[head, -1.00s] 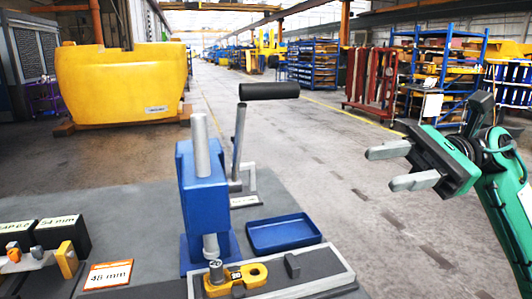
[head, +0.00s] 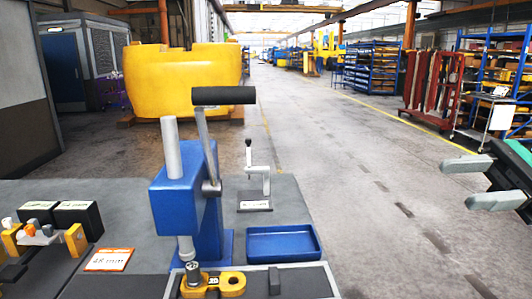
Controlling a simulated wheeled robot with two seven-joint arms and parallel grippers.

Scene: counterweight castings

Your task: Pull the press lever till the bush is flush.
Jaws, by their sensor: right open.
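The blue press (head: 175,203) stands on the grey bench, with a silver ram (head: 171,146) upright through its head. Its lever (head: 203,138) rises from the right side of the press and ends in a black grip (head: 224,95). Under the ram, a small metal bush (head: 192,269) sits at the left end of a yellow link casting (head: 227,284). How deep the bush sits is too small to tell. My right gripper (head: 470,182) is open and empty at the right edge, well right of the lever and apart from it. My left gripper is not in view.
A blue tray (head: 284,242) lies right of the press. A small crank handle on a stand (head: 254,180) is behind it. A "48 mm" card (head: 108,260) and black blocks (head: 78,217) are at left. Space between the lever and my right gripper is clear.

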